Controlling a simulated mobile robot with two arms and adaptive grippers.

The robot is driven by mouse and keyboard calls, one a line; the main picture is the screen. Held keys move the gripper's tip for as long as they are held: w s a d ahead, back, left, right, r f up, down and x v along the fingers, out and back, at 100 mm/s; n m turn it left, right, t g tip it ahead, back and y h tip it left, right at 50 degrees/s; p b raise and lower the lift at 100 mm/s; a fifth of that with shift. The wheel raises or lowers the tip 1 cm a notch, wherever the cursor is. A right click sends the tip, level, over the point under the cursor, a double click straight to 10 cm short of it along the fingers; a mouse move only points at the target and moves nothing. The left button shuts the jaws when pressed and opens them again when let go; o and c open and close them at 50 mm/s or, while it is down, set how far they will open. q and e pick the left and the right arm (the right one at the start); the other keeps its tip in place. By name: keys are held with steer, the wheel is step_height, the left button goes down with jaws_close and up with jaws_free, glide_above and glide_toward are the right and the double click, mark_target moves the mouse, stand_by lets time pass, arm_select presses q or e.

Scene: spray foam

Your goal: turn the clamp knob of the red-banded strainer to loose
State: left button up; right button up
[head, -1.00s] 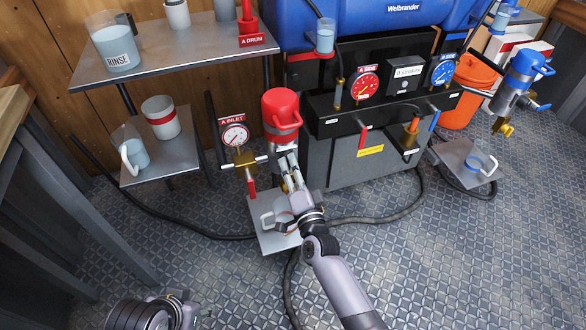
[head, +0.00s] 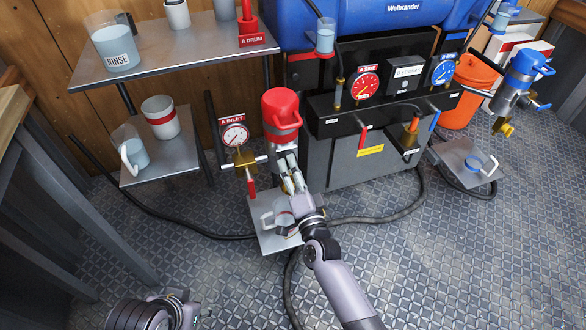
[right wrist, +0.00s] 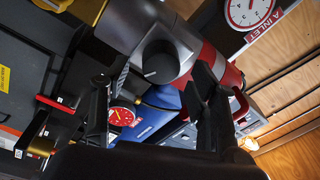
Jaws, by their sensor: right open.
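The red-banded strainer (head: 281,106) hangs beside the A inlet gauge in the head view, with a red top and red side handle. In the right wrist view its grey body and red band (right wrist: 215,62) lie across the top. Its dark round clamp knob (right wrist: 160,61) faces the camera, with a pale mark on its face. My right gripper (head: 289,170) is just below the strainer in the head view. Its two dark fingers are apart, one on each side below the knob in the wrist view, with nothing between them. My left gripper (head: 165,312) is partly cut off at the bottom left.
The A inlet gauge (head: 235,135) and a brass valve (head: 243,161) with a red lever are close on the left. A small tray (head: 266,238) with a clear cup is below. The black machine panel (head: 385,105) is on the right. The patterned floor in front is largely clear.

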steer(key=r+v, duration=0.1)
steer(key=v, duration=1)
steer(key=shift+f, duration=0.4)
